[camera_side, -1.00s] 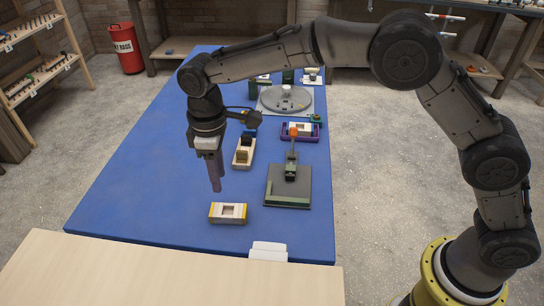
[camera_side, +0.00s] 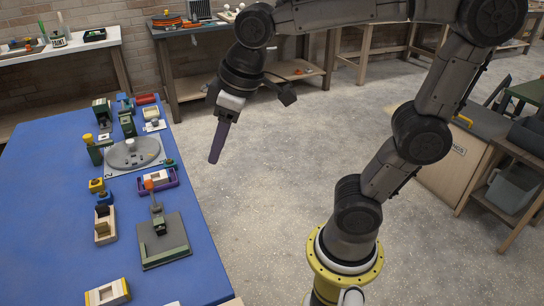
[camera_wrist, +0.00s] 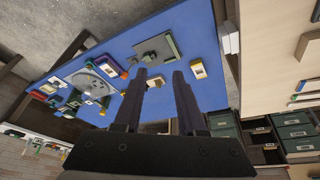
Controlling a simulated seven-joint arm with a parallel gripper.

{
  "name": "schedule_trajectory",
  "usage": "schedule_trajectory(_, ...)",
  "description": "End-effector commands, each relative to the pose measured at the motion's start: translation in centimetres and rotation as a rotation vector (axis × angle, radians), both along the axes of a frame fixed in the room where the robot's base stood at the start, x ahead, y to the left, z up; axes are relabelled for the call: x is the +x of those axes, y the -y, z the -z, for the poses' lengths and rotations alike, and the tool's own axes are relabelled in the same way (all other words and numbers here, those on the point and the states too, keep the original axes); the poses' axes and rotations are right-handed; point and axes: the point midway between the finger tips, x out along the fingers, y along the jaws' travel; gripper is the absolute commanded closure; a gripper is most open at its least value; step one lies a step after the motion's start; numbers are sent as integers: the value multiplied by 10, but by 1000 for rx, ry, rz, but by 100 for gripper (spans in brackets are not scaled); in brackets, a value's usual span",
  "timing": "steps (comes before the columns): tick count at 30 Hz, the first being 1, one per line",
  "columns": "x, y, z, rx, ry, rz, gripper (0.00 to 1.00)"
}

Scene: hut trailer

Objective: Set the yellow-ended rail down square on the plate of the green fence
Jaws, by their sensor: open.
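The yellow-ended rail (camera_side: 107,292), a pale block with yellow ends and a rectangular opening, lies on the blue table at the bottom edge of the side view. It also shows in the wrist view (camera_wrist: 198,69). The plate shows in the wrist view (camera_wrist: 152,48). My gripper (camera_side: 213,160) is open and empty, its purple fingers hanging over the floor right of the table.
Several small fixtures crowd the table's far end. The table's left side is clear. Open floor lies right of the table.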

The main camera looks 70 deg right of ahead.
Motion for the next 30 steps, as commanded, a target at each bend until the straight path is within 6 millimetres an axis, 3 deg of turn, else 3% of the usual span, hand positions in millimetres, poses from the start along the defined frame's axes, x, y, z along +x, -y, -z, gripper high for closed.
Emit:
schedule_trajectory(3, -44, 22, 9, 20, 60, 98, 60)
schedule_trajectory(9, -87, 37, 30, 39, 119, 200, 60)
schedule_trajectory(12, -95, 39, 35, 43, 132, 222, 54)
schedule_trajectory(28, -99, 40, 38, 33, 123, 203, 54)
schedule_trajectory(30, -94, 40, 24, 24, 143, 179, 54)
